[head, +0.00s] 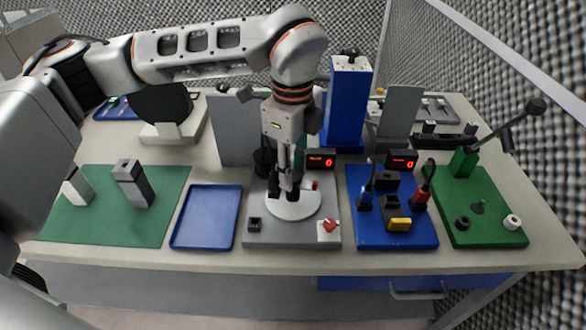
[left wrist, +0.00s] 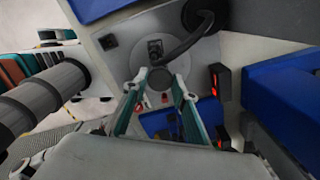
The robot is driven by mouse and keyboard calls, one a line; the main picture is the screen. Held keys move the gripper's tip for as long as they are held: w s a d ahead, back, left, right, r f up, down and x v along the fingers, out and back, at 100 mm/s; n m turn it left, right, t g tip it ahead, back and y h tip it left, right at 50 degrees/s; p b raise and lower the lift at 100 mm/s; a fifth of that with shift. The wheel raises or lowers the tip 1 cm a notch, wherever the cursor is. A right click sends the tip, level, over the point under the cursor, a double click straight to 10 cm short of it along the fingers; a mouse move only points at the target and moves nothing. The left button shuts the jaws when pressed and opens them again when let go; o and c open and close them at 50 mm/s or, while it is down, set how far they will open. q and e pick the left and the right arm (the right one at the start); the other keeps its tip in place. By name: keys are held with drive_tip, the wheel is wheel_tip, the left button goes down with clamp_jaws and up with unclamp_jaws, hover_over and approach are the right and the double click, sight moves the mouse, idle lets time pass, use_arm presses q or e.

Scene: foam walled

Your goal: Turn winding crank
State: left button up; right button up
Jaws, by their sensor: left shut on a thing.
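The winding station is a grey base (head: 265,236) with a round white disc (head: 293,211) on top, in the middle of the bench. My left gripper (head: 285,190) points down over the disc. In the left wrist view its two fingers (left wrist: 154,88) close in around a dark round crank knob (left wrist: 160,78). A dark curved crank arm (left wrist: 193,40) runs from near the knob across the disc. In the head view the gripper hides most of the crank. My right gripper is not in view.
A red counter display (head: 321,161) stands behind the disc, and a red button (head: 329,226) sits at the front right. A blue tray (head: 206,218) lies to the left. A blue board (head: 377,238) and a green lever station (head: 487,232) stand to the right.

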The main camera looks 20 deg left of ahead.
use_arm(q)
drive_tip(key=shift+w+r+n, duration=0.1)
drive_tip(key=shift+r+n, duration=0.1)
drive_tip(key=shift+n, duration=0.7)
drive_tip(key=o, duration=1.1)
drive_tip(key=shift+f, duration=0.1)
wheel_tip(320, 180, up, 12)
